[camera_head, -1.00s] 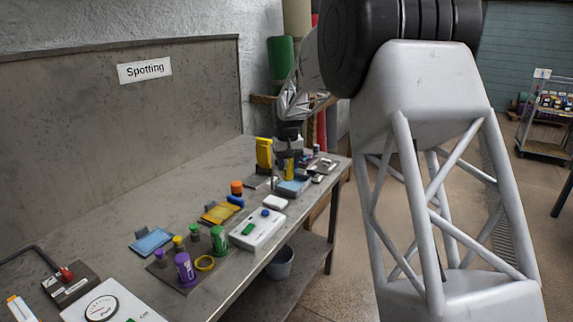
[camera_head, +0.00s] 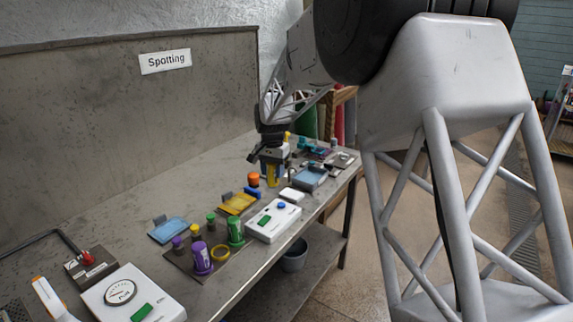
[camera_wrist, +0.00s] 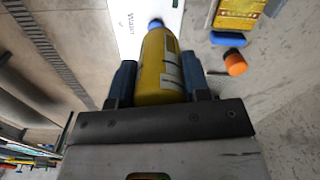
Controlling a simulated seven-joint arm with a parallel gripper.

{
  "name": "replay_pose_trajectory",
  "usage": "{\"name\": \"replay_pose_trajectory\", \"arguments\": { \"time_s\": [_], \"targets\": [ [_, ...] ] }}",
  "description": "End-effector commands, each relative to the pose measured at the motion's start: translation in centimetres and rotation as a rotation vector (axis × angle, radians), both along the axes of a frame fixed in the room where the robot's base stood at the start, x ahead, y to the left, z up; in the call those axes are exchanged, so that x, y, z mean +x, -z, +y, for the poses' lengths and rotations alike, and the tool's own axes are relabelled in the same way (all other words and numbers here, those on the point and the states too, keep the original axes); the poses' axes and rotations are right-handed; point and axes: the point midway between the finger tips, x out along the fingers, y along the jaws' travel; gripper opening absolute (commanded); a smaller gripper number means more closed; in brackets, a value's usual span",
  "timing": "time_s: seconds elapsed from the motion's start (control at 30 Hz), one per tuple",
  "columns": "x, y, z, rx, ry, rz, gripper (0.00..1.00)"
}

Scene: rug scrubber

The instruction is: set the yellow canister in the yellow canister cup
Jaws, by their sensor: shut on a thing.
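My gripper (camera_head: 271,160) is shut on the yellow canister (camera_head: 272,176) above the far part of the bench. In the wrist view, the yellow canister (camera_wrist: 160,65) with pale label marks sits between the two dark blue fingers of my gripper (camera_wrist: 158,82). The yellow canister cup appears as an empty yellow ring (camera_head: 219,253) on a dark mat (camera_head: 204,277) in the near part of the bench. The purple canister (camera_head: 202,259) stands left of the ring and the green canister (camera_head: 235,231) stands right behind it. The canister is well apart from the ring.
A white device with a blue knob (camera_head: 268,225), a yellow tray (camera_head: 238,204) and an orange-capped item (camera_head: 254,180) lie between my gripper and the mat. A blue tray (camera_head: 310,178) is to the right. A scale (camera_head: 121,293) stands at the front left.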

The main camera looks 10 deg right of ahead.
Motion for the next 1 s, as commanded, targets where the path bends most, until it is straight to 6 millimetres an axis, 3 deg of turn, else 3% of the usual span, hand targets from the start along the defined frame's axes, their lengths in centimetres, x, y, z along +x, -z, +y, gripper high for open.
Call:
{"name": "replay_pose_trajectory", "arguments": {
  "time_s": [0.4, 1.0],
  "targets": [
    [-4.0, 0.9, 7.3, 0.011, 0.349, -0.009, 0.23],
    [-10.6, 2.5, 15.9, 0.031, 0.844, -0.013, 0.23]
  ]
}}
